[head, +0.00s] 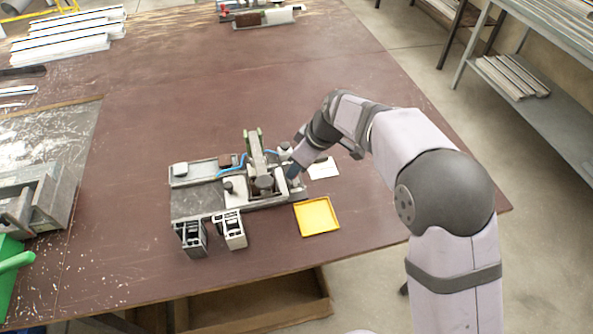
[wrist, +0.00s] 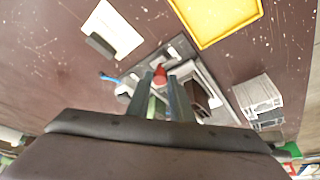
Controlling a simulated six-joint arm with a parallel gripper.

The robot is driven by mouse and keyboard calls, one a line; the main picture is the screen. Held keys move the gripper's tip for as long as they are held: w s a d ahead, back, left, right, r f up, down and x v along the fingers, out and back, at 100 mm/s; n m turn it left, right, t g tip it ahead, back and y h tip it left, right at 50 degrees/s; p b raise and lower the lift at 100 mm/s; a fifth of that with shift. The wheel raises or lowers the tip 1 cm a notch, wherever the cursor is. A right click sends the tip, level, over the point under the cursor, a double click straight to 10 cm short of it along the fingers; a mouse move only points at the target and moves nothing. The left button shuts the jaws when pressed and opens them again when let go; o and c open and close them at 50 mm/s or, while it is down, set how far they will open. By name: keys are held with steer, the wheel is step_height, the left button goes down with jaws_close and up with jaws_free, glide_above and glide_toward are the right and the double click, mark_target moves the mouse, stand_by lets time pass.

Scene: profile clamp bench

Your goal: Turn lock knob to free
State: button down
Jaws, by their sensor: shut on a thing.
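The clamp fixture (head: 207,204) sits on the bench, with a grey base, rails and an upright lever (head: 254,150) with green on it. My gripper (head: 293,172) reaches down at the fixture's right end. In the wrist view my gripper (wrist: 160,82) has its two fingers close together over the fixture. A small red part, which looks like the lock knob (wrist: 160,73), shows between the fingertips, and the jaws are shut on it. The fingers hide most of its body. Its turn angle cannot be read. In the head view my gripper hides the knob.
A yellow tray (head: 317,216) lies right of the fixture, with a white card (head: 323,168) behind it. Two cut profile pieces (head: 232,230) stand at the fixture's front. A grey machine (head: 35,198) is at the left. The bench behind the fixture is mostly clear.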

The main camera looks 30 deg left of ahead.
steer(key=shift+n, duration=0.3)
steer(key=c, duration=1.6)
jaws_free()
steer(key=shift+r, duration=0.1)
steer(key=shift+b+v, duration=0.9)
steer(key=shift+v, duration=2.7)
steer(key=shift+w+d, duration=0.1)
